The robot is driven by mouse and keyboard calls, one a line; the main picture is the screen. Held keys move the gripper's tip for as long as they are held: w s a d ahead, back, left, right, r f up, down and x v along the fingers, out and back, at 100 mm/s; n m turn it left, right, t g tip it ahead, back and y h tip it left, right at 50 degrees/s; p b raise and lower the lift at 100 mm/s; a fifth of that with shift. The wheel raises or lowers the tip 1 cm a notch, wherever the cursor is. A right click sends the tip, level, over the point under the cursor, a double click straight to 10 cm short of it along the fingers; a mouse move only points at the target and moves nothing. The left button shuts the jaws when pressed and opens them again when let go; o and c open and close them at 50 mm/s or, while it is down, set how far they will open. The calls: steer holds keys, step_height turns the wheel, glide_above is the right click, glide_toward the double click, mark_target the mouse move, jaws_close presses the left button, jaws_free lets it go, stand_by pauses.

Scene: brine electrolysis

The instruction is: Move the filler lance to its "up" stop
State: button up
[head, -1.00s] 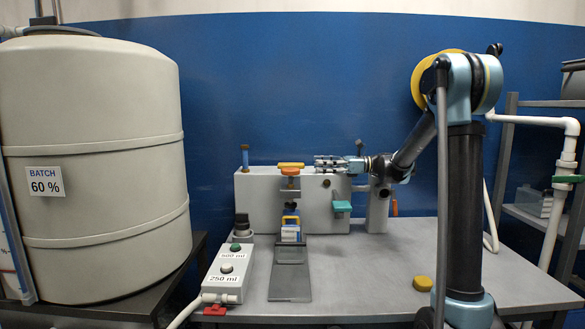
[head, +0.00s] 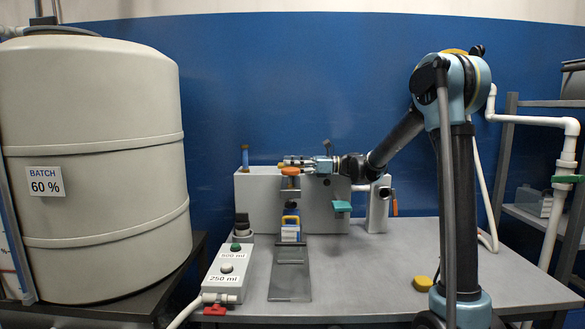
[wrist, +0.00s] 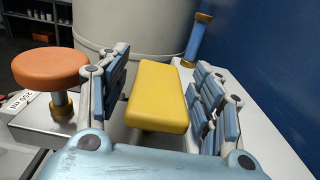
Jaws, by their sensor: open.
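The filler is a pale grey housing (head: 262,205) at the back of the bench. A yellow block-shaped handle (wrist: 158,97) at its top lies between my gripper's fingers in the wrist view. I take it for the lance handle; its stem is mostly hidden. A round orange knob (head: 290,171) is just in front, and it shows left of the fingers in the wrist view (wrist: 50,69). My gripper (head: 297,162) points left above the housing. Its fingers are open, one on each side of the yellow handle, with gaps visible.
A small blue bottle with a yellow top (head: 291,228) stands below on a dark grey track (head: 290,282). A button box (head: 228,270) is left of it. A blue-brown post (wrist: 197,38) rises beyond the handle. A teal lever (head: 341,206) sits on the housing's right.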

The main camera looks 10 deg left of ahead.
jaws_close()
steer(key=shift+w+r, duration=0.1)
steer(key=shift+r, duration=2.25)
steer(key=shift+c, duration=0.8)
jaws_free()
steer(key=shift+r, duration=0.1)
steer(key=shift+o, duration=0.8)
steer(key=shift+d, duration=0.1)
steer(key=v, duration=1.2)
steer(key=shift+f, duration=0.25)
